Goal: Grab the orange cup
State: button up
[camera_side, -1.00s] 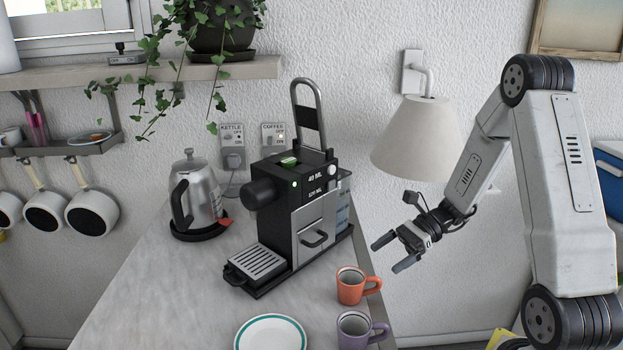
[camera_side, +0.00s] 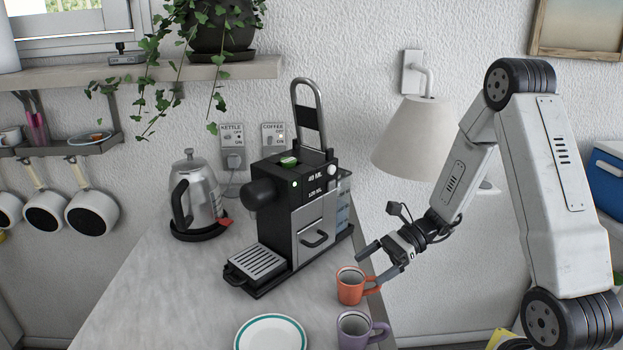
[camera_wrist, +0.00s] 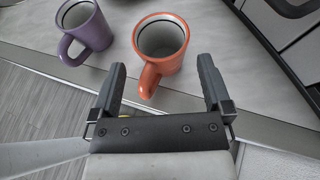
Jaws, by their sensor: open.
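The orange cup (camera_side: 350,287) stands upright near the right edge of the counter, its handle toward my arm. My gripper (camera_side: 375,265) is open and empty, at the cup's upper right in the side view. In the wrist view the orange cup (camera_wrist: 161,42) lies just ahead of my gripper (camera_wrist: 163,75), and its handle reaches back between the two fingers. I cannot tell whether a finger touches the handle.
A purple cup (camera_side: 354,330) stands close to the orange one, left of it in the wrist view (camera_wrist: 84,28). A coffee machine (camera_side: 285,215) stands behind. A plate (camera_side: 270,334) lies at the front. A lamp (camera_side: 420,138) hangs on the wall.

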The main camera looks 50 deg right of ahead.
aim_at(360, 274)
jog(key=shift+x, duration=1.9)
jog(key=shift+d, duration=0.1)
jog(key=shift+c, duration=0.2)
jog(key=c, duration=1.1)
